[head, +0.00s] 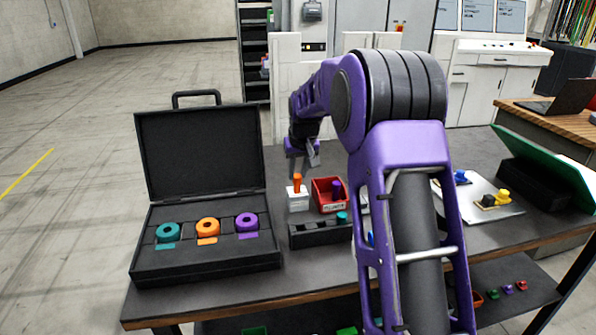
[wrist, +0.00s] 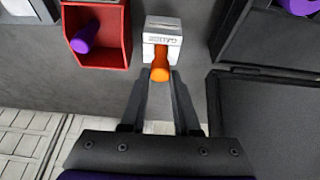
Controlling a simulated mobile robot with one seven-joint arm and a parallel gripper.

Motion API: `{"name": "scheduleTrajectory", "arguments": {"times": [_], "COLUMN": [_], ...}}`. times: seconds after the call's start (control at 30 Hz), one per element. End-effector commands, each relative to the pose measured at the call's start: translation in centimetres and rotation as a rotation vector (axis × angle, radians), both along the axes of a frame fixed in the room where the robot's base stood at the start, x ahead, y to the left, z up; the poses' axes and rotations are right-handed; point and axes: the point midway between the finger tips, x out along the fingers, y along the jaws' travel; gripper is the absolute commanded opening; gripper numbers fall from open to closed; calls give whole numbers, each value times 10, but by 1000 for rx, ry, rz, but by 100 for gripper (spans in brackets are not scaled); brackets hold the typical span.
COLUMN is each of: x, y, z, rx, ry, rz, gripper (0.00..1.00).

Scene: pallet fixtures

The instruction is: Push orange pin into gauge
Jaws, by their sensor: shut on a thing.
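The white gauge block (head: 298,202) stands on the table just left of the red bin, and its lettered face shows in the wrist view (wrist: 162,27). The orange pin (head: 297,180) stands roughly upright at the gauge. In the wrist view the orange pin (wrist: 160,72) lies between my fingertips, with its far end against or in the gauge. My gripper (wrist: 159,76) is shut on the pin; in the head view my gripper (head: 305,165) is just above the gauge. How deep the pin sits is hidden.
The red bin (head: 322,203) holding a purple pin (head: 336,188) stands close beside the gauge. A black rack (head: 305,237) with a teal piece is in front. An open black case (head: 208,268) with teal, orange and purple rings is at left. My arm hides part of the table.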

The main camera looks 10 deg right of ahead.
Motion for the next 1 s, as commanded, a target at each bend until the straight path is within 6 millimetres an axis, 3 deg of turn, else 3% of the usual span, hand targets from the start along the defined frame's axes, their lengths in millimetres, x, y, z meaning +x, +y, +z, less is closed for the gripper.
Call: {"name": "scheduleTrajectory", "arguments": {"times": [0.13, 0.17, 0.33, 0.57, 0.7, 1.0], "x": [0, 0, 0, 0, 0, 0], "y": [0, 0, 0, 0, 0, 0], "z": [0, 0, 0, 0, 0, 2], "rx": [0, 0, 0, 0, 0, 0], "ry": [0, 0, 0, 0, 0, 0], "rz": [0, 0, 0, 0, 0, 0], "gripper": [0, 33, 64, 67, 90, 90]}}
